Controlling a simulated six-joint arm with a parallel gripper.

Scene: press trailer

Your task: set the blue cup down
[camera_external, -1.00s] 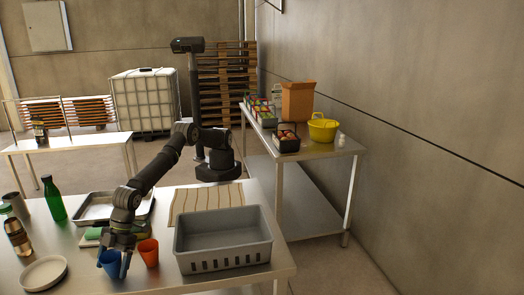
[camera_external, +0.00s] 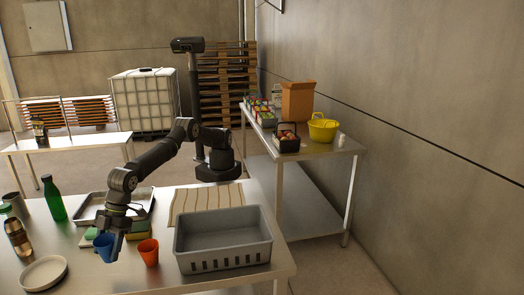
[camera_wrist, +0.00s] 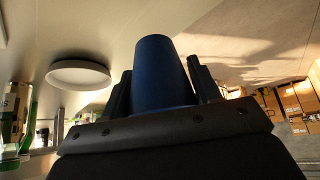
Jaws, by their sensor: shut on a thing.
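The blue cup (camera_external: 103,246) is in my gripper (camera_external: 113,250) near the front of the steel table, left of the orange cup (camera_external: 148,252). It looks upright and appears lifted a little off the tabletop. In the wrist view the blue cup (camera_wrist: 160,72) stands between the two dark fingers of my gripper (camera_wrist: 162,80), which are shut on it. The fingers hide part of the cup's side in both views.
A grey crate (camera_external: 222,258) stands right of the orange cup. A white plate (camera_external: 43,272), a bronze flask (camera_external: 18,238) and a green bottle (camera_external: 54,200) are at the left. A metal tray (camera_external: 92,203) lies behind. Bare tabletop shows between plate and cups.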

